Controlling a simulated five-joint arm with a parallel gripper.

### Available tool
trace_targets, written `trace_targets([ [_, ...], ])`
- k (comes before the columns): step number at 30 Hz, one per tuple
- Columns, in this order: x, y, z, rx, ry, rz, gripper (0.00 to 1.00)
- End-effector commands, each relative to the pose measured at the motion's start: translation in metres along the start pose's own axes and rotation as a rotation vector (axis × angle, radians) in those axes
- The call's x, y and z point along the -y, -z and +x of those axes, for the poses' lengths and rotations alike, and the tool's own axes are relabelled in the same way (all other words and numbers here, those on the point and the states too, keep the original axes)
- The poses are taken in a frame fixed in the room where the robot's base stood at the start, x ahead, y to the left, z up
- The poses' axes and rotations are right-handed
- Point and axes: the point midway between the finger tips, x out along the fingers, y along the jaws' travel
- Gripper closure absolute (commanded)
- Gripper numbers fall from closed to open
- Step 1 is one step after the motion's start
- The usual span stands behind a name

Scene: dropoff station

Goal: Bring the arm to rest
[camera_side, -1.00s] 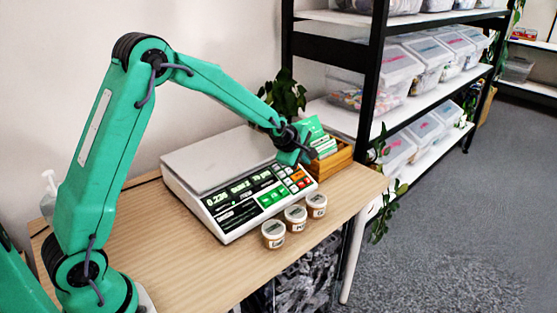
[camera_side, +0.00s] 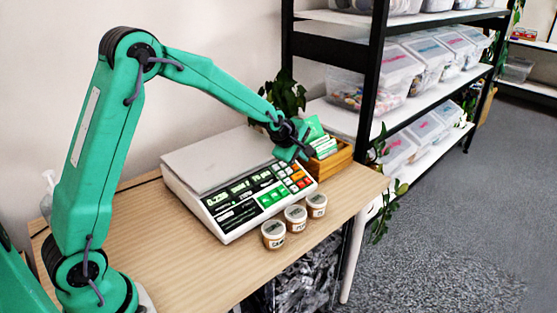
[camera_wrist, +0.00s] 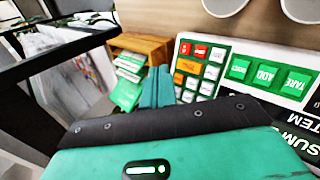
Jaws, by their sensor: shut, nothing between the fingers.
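My green arm reaches from the left over the table in the side view. My gripper (camera_side: 303,156) is above the right end of the scale's keypad, close to the wooden box of cards. In the wrist view, my gripper (camera_wrist: 157,75) shows its green fingers together with nothing between them. The elbow is raised and bent, and the forearm slopes down to the right. The exact height of the fingertips above the keypad is hard to tell.
A scale (camera_side: 213,170) stands on the wooden table (camera_side: 170,250). Several small jars (camera_side: 296,217) stand in front of it. A wooden box (camera_side: 333,160) with green cards is at the table's right end. A shelf with clear bins (camera_side: 372,80) stands behind.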

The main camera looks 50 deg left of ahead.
Motion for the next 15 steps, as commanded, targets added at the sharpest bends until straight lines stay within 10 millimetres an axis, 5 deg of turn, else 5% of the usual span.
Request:
trace_targets([
  [15, 0.021, -0.009, -0.125, 0.022, 0.053, 0.490, 1.00],
])
